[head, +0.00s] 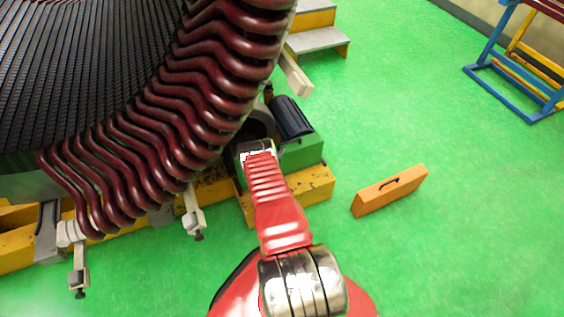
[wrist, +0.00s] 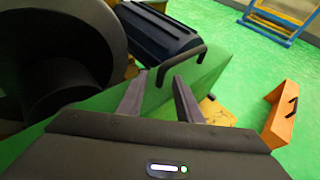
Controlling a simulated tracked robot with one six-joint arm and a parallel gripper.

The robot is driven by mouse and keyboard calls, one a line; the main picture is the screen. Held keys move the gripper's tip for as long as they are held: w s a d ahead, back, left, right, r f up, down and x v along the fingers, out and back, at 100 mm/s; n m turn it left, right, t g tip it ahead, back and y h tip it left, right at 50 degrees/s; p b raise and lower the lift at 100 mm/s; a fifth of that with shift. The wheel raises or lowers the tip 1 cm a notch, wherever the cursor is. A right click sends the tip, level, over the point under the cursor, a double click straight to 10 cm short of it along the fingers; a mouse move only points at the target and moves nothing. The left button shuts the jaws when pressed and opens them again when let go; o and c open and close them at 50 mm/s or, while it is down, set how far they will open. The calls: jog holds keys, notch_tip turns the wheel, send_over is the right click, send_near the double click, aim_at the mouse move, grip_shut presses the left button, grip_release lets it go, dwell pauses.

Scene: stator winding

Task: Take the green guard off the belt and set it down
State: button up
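The green guard (head: 302,151) is a boxy cover beside the dark motor, below the stator coils in the head view. In the wrist view the green guard (wrist: 215,70) carries a black bar handle (wrist: 184,57) on its top. My gripper (wrist: 161,77) is open, its two grey fingers apart. The near end of the handle shows between the fingertips; I cannot tell if they touch it. In the head view my red arm hides the fingers and part of the guard. The belt cannot be made out; a large dark wheel (wrist: 60,50) stands left of the guard.
An orange box with a black handle (head: 390,190) stands on the green floor to the right. The dark ribbed motor (head: 291,118) lies behind the guard. Yellow base beams (head: 312,187) run below. A blue frame (head: 490,60) stands far right. Open floor lies between.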

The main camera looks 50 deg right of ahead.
dwell(0.4)
grip_shut()
dwell(1.2)
jog(key=shift+w+r, duration=0.1)
